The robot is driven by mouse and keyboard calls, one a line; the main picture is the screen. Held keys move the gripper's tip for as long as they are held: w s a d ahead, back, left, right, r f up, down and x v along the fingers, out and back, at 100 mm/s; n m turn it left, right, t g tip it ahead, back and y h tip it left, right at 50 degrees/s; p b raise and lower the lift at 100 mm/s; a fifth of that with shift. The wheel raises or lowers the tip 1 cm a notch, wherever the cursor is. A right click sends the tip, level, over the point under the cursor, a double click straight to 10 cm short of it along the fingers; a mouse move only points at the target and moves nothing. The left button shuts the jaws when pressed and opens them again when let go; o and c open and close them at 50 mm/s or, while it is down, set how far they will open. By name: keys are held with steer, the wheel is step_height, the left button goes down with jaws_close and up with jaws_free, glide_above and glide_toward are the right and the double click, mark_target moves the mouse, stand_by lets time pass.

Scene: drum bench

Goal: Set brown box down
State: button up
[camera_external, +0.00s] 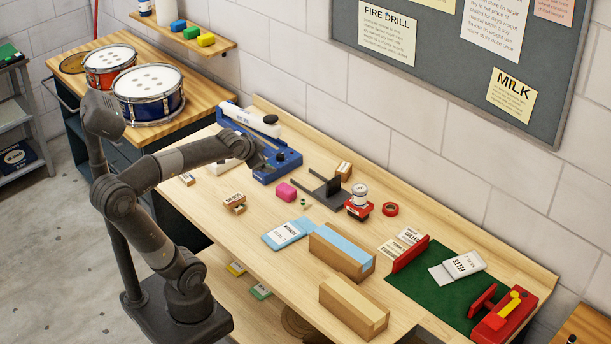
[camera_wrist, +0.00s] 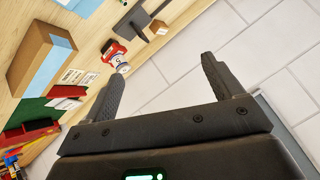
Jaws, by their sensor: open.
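My gripper (camera_external: 266,163) is open above the back of the bench, near the blue tool. In the wrist view its two fingers (camera_wrist: 163,72) are spread wide with only wall between them. Several brown boxes are in view, and I cannot tell which one the task means. A small brown box (camera_external: 344,170) stands at the back by a black bracket, and also shows in the wrist view (camera_wrist: 158,27). Another small brown box (camera_external: 234,202) sits near the front edge. Two larger brown cartons, one blue-topped (camera_external: 340,258) and one tan-topped (camera_external: 350,312), rest at the front. None is in my gripper.
A green mat (camera_external: 415,289) is farther right. The wall is close behind the bench.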

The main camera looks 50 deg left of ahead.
steer(key=s+d+f+n+g+h, duration=0.1)
steer(key=s+d+f+n+g, duration=0.1)
steer(key=s+f, duration=0.2)
steer(key=s+d+f+n+g+h, duration=0.1)
steer(key=s+d+f+n, duration=0.1)
steer(key=s, duration=0.8)
step_height(320, 180, down, 3)
steer(key=shift+s+d+r+g, duration=0.15)
steer(key=shift+d+g, duration=0.25)
steer(key=shift+d, duration=0.45)
